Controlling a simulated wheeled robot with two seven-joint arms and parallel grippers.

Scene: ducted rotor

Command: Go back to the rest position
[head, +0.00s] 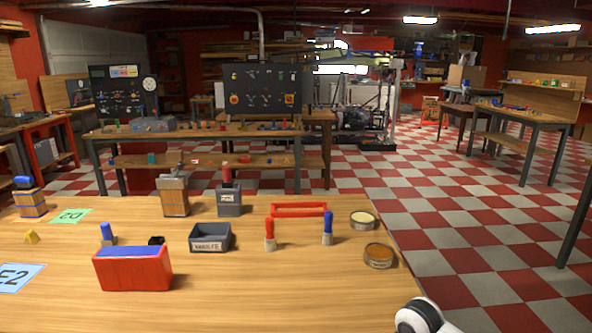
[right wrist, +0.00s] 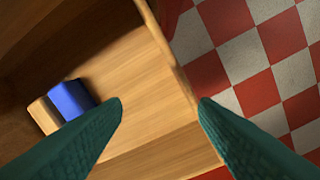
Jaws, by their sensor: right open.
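My right gripper (right wrist: 160,102) shows in the right wrist view. Its two green fingers stand wide apart with nothing between them. Below and beyond them lies a wooden surface with an edge running between the fingers. A blue and wood-coloured block (right wrist: 70,98) lies on that surface to the left, apart from the fingertips. In the head view only a white and black part of my right arm shows at the bottom right, beside the table's right edge. The right gripper itself is outside that view. My left gripper is in neither view.
The wooden table (head: 330,285) holds a red and blue block (head: 132,270), a grey labelled bin (head: 210,238), a red frame (head: 299,209), two round tins (head: 380,256) and several small items. Red and white checkered floor (head: 455,235) lies open to the right.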

